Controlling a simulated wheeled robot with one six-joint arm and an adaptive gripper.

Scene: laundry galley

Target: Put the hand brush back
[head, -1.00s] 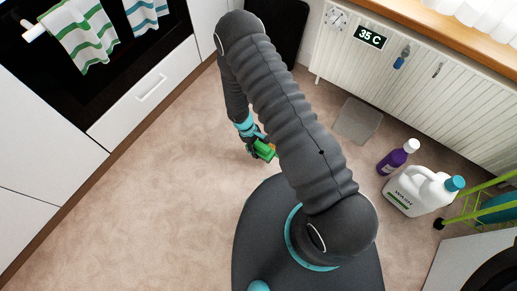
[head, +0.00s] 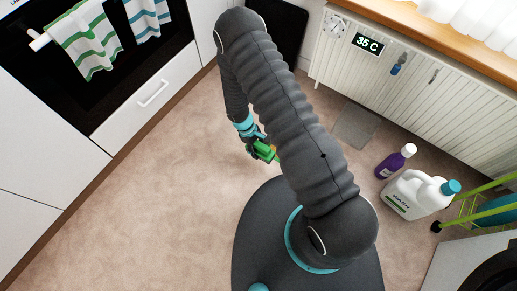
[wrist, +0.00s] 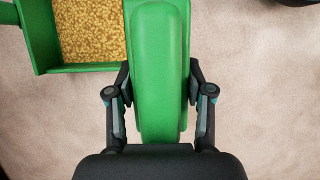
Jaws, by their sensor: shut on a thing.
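My gripper (wrist: 160,100) is shut on the green hand brush (wrist: 160,60), with one finger on each side of its long rounded body. In the wrist view a green-walled part with a golden, grainy filling (wrist: 92,30) lies just left of the brush body. I cannot tell whether it is joined to the brush.
A purple bottle (head: 395,162) and a white jug (head: 415,195) stand on the floor at right, near a green-framed rack (head: 470,208). A grey mat (head: 355,125) lies before the radiator (head: 440,90), where a small blue item (head: 397,66) hangs. The left floor is clear.

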